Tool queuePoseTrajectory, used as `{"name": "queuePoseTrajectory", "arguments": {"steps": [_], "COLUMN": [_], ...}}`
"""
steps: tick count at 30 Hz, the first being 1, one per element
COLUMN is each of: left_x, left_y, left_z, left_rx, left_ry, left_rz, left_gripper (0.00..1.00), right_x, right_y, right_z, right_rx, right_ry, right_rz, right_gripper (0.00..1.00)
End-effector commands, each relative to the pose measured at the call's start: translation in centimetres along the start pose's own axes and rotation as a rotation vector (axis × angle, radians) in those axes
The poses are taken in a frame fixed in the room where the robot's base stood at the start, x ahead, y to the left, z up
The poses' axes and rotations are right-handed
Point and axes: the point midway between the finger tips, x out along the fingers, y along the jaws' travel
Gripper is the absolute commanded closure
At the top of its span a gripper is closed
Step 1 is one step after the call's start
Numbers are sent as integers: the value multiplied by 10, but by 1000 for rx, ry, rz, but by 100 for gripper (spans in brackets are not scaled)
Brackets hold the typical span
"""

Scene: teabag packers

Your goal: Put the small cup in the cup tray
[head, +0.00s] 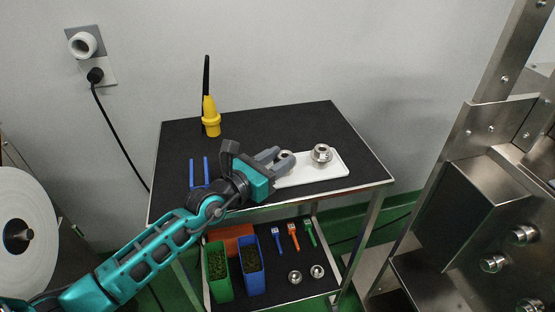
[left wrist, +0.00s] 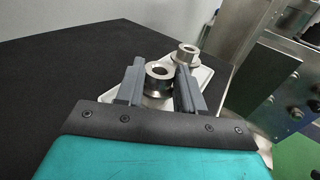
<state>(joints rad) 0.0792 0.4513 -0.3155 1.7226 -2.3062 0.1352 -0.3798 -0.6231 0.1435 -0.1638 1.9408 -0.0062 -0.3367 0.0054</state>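A white cup tray (head: 335,169) lies on the black top of a cart; its edge shows in the left wrist view (left wrist: 203,74). A small metal cup (left wrist: 158,80) is at the tray, between the fingers of my left gripper (left wrist: 160,84). In the head view the left gripper (head: 281,158) partly hides this cup (head: 286,154). The fingers are very close to the cup's sides; I cannot tell whether they press on it or whether it rests on the tray. My right gripper is not in view.
A yellow tool (head: 210,117) and blue upright parts (head: 198,171) stand on the cart top. The lower shelf holds green (head: 219,277) and blue (head: 253,280) bins, brushes and two metal pieces (head: 295,277). A steel machine (head: 470,210) stands at the right.

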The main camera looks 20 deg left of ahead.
Motion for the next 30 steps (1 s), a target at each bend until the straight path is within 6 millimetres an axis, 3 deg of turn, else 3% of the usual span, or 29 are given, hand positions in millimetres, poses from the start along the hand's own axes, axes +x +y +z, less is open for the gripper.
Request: {"name": "queuePoseTrajectory", "arguments": {"steps": [7, 17, 23, 30], "left_x": [0, 0, -28, -76], "left_y": [0, 0, 0, 0], "left_z": [0, 5, 2, 0], "left_rx": [0, 0, 0, 0], "left_ry": [1, 1, 4, 5], "left_rz": [0, 0, 0, 0], "left_gripper": [38, 38, 38, 38], "right_x": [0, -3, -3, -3], "right_y": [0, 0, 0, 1], "right_z": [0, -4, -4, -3], "right_rx": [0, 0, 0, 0], "right_ry": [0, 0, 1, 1], "right_rz": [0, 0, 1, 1], "right_gripper": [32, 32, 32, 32]}}
